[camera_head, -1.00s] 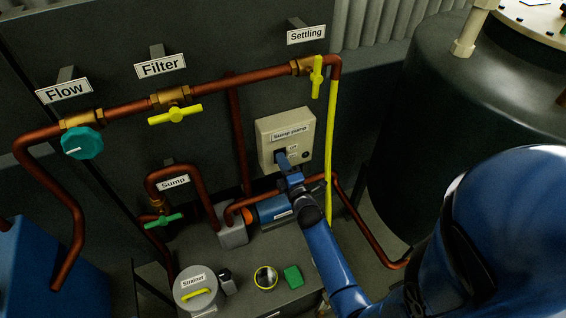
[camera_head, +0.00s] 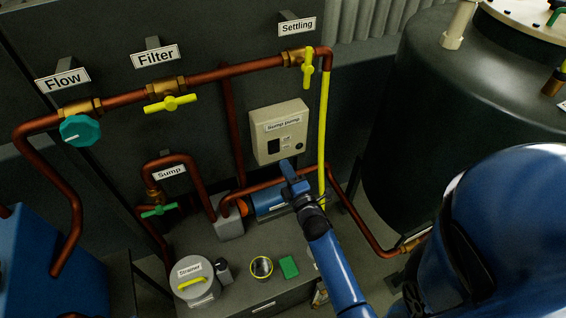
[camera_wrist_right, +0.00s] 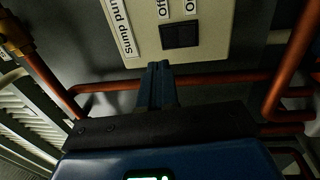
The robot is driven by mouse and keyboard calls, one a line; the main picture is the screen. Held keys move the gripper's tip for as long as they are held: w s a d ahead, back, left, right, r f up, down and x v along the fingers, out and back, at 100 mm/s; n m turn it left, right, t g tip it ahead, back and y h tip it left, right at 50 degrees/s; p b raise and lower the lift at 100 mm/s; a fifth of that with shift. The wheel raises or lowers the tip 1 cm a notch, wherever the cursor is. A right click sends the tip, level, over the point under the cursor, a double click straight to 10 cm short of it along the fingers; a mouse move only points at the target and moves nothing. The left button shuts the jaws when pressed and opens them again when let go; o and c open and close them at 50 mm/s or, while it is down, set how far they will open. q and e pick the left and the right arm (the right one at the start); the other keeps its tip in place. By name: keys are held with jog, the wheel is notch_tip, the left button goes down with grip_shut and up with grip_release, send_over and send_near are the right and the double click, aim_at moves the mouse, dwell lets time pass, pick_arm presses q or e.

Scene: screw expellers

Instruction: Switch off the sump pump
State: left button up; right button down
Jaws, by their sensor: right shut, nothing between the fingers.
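The sump pump control box (camera_head: 279,134) is a beige box on the dark panel, labelled "Sump pump". In the right wrist view the switch (camera_wrist_right: 180,35) is beside the On/Off lettering. My right gripper (camera_head: 286,165) is just below the box, apart from it. Its fingers (camera_wrist_right: 157,68) are shut and empty, pointing toward the switch. Which way the switch is tilted I cannot tell. My left gripper is not in view.
A copper pipe (camera_head: 345,190) runs below the box, close to my right gripper. A yellow pipe (camera_head: 323,130) stands right of the box. The blue pump (camera_head: 268,203) lies under my gripper.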

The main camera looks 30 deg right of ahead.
jog(key=s, duration=0.4)
jog(key=s+r, duration=0.1)
jog(key=shift+s+a, duration=0.15)
jog(key=shift+s, duration=0.25)
jog(key=s+a+r+m, duration=0.2)
jog(key=s+m, duration=0.6)
jog(key=s, duration=0.3)
jog(key=s+a+r+m+g+y, duration=0.1)
jog(key=s+a+r+m, duration=0.2)
jog(key=s+m, duration=0.6)
jog(key=shift+s+a+r+g, duration=0.25)
jog(key=shift+s+a+g, duration=0.1)
jog(key=shift+s, duration=0.5)
